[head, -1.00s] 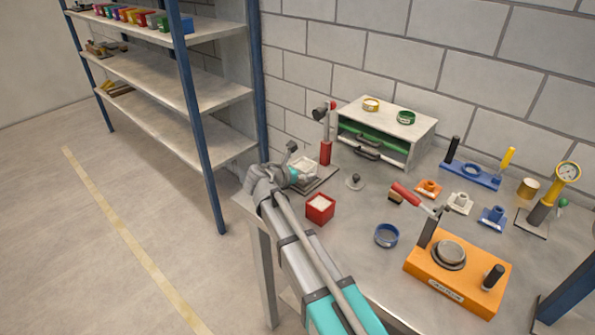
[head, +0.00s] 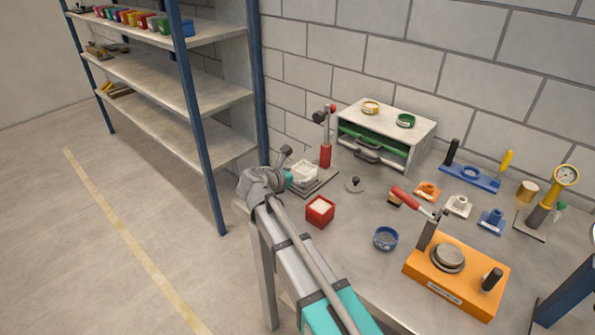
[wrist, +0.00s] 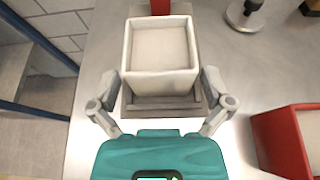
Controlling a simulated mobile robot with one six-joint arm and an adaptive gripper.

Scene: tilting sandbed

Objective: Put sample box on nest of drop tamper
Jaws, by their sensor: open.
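The white sample box (head: 304,172), filled with pale sand, stands upright on the grey base of the drop tamper (head: 325,155), by its red column. In the wrist view the box (wrist: 160,72) sits on the grey stepped base (wrist: 165,108), in front of the red post (wrist: 160,7). Its front lower edge rests over the nest; the exact seating is hard to tell. My gripper (head: 284,164) is at the left of the box in the head view. In the wrist view my gripper (wrist: 161,90) is open, its fingers to either side of the box's near end, with gaps.
A red sand-filled box (head: 320,211) stands close to the right of my arm. A small round-based weight (head: 354,184), blue cup (head: 385,238), orange press (head: 455,268) and drawer cabinet (head: 385,130) share the bench. The bench's left edge lies under my arm.

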